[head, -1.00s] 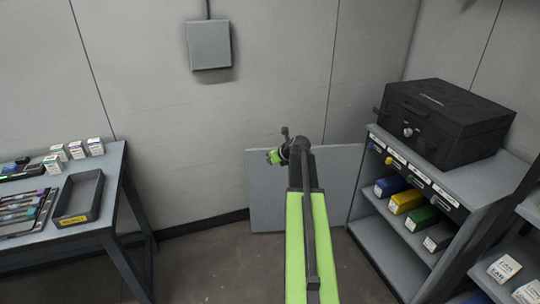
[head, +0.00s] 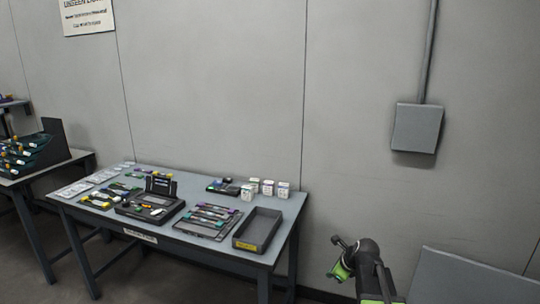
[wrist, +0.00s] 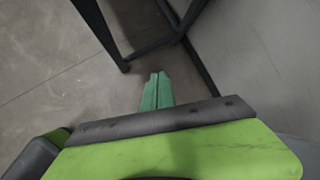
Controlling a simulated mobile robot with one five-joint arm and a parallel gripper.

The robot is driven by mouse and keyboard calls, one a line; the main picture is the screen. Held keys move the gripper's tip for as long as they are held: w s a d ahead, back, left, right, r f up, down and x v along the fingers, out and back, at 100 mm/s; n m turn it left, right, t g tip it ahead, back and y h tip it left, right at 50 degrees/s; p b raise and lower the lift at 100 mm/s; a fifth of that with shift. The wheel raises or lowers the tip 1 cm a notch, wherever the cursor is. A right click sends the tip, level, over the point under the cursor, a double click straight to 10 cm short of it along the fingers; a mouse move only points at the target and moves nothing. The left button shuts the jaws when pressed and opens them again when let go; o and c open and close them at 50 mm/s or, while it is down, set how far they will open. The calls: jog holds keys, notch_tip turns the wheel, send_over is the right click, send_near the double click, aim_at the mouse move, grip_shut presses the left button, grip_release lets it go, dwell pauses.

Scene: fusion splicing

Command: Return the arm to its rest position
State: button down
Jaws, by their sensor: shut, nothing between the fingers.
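My gripper (wrist: 157,92) shows in the wrist view, its two green fingers pressed together with nothing between them. It points down over bare floor, near the dark legs of a table. In the head view, the end of my arm (head: 350,262) is at the lower right, in front of the wall and to the right of the workbench. The fingertips are hard to make out there. Most of the arm is below the picture's edge.
A workbench (head: 283,229) stands at centre left, with a dark empty tray (head: 258,230), a tool mat (head: 205,222) and small white boxes (head: 268,188). A grey panel (head: 465,278) leans by the wall at lower right. A second table (head: 75,160) is at far left.

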jog(key=s+a+f+n+g, duration=0.2)
jog(key=s+a+n, duration=0.3)
jog(key=a+n, duration=0.15)
jog(key=s+f+n+g+h, duration=0.2)
jog(key=s+n+g+h, duration=0.15)
jog(key=s+n, duration=1.25)
notch_tip(320, 180, up, 17)
jog(key=w+n+p, duration=0.2)
jog(key=p, duration=1.4)
jog(key=shift+w+d+n+g+y+p, duration=0.15)
jog(key=shift+w+n+g+y+p, duration=0.2)
jog(key=shift+p, duration=0.05)
jog(key=shift+f, duration=0.1)
